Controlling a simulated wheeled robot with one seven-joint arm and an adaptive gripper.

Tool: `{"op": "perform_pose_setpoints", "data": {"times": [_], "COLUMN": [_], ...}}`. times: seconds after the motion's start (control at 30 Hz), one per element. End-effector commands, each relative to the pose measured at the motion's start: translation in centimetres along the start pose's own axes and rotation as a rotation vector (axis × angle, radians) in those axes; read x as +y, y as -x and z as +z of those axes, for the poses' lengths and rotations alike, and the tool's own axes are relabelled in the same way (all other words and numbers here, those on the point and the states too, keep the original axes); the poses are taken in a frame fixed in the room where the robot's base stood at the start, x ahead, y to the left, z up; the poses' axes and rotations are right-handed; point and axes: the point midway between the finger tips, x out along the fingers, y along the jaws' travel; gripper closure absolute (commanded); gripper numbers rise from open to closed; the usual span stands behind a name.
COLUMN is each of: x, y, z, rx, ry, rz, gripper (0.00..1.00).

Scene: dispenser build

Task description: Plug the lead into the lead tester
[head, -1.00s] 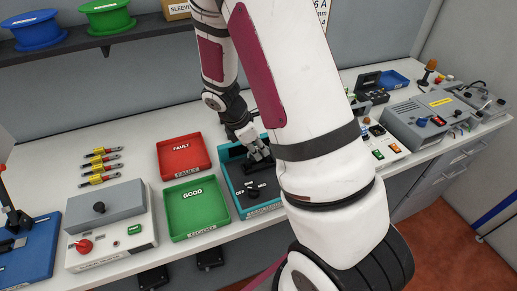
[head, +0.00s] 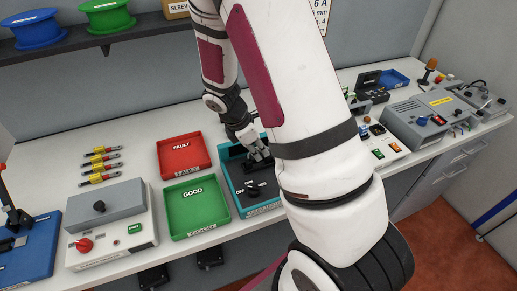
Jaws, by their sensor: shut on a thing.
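The lead tester (head: 227,178) is a teal box with a black top and a black knob (head: 252,189) marked OFF on its left. It stands right of the green GOOD tray. My gripper (head: 260,158) is over the back part of the tester, close to its black top. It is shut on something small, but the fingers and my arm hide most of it. I cannot make out the lead itself or whether its plug touches a socket. The right side of the tester is hidden behind my arm.
A red FAULT tray (head: 184,156) and a green GOOD tray (head: 195,207) stand left of the tester. A grey machine (head: 420,122) stands at the right. My arm crosses the middle.

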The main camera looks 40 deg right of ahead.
Motion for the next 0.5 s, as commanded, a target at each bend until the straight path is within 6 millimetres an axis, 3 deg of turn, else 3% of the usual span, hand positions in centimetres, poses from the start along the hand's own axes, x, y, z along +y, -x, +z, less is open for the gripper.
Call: {"op": "perform_pose_setpoints", "data": {"times": [0.3, 0.33, 0.4, 0.5], "x": [0.0, 0.0, 0.0, 0.0], "y": [-0.01, -0.01, -0.01, 0.0], "z": [0.0, 0.0, 0.0, 0.0], "rx": [0.0, 0.0, 0.0, 0.0], "ry": [0.0, 0.0, 0.0, 0.0], "rz": [0.0, 0.0, 0.0, 0.0], "gripper": [1.0, 0.84, 0.69, 0.66]}}
